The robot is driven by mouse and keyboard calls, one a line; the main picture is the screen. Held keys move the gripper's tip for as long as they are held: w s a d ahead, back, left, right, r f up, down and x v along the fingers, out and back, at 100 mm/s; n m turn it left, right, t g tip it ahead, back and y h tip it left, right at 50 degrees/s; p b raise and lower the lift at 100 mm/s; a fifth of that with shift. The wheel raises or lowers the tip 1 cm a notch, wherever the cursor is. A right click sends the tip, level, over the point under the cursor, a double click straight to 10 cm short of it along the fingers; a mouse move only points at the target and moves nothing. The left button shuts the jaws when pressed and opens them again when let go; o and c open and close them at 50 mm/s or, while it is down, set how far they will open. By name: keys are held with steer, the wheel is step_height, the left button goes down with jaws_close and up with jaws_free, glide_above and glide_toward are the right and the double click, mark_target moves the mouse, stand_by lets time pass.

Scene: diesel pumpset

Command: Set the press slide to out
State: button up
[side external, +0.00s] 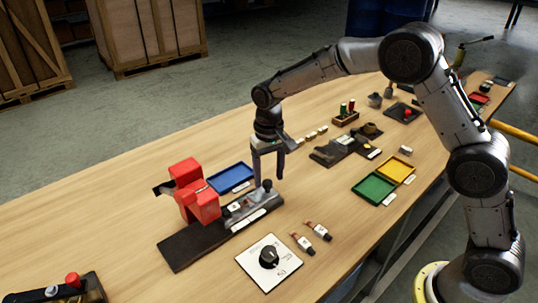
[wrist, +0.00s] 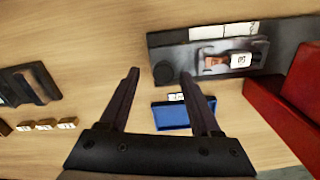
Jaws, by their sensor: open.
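The press stands left of centre in the side external view, with red blocks (side external: 195,192) on a dark base (side external: 192,246). Its grey slide (side external: 240,211) extends right from the red blocks, with a dark knob (side external: 267,185) near its right end. My gripper (side external: 268,177) points down above the knob's end. Its fingers are apart and empty; in the wrist view the knob appears between the fingertips (wrist: 159,72). Contact cannot be told.
A blue tray (side external: 231,177) lies behind the slide. A dial plate (side external: 268,262) and two small red-tipped parts (side external: 311,235) lie in front. Green (side external: 374,188) and yellow (side external: 396,169) trays are to the right.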

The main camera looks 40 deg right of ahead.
step_height(320, 180, up, 13)
stand_by(0.4)
steer(key=shift+d+r, duration=0.1)
steer(key=shift+r, duration=0.05)
steer(key=s+d+r+t, duration=0.2)
steer(key=s+d+r, duration=0.1)
steer(key=s+r, duration=0.4)
steer(key=s+d+r+t, duration=0.1)
steer(key=s+d+r, duration=0.2)
steer(key=s+r, duration=0.4)
steer(key=s+d+f+n+t, duration=0.1)
steer(key=s+f, duration=0.5)
steer(key=s, duration=0.2)
steer(key=s+d+f+n+t, duration=0.1)
steer(key=s+f, duration=0.5)
steer(key=s, duration=0.3)
steer(key=shift+s+d+f+n+t, duration=0.15)
steer(key=shift+s+f+n+t, duration=0.1)
steer(key=shift+s+n+t, duration=0.05)
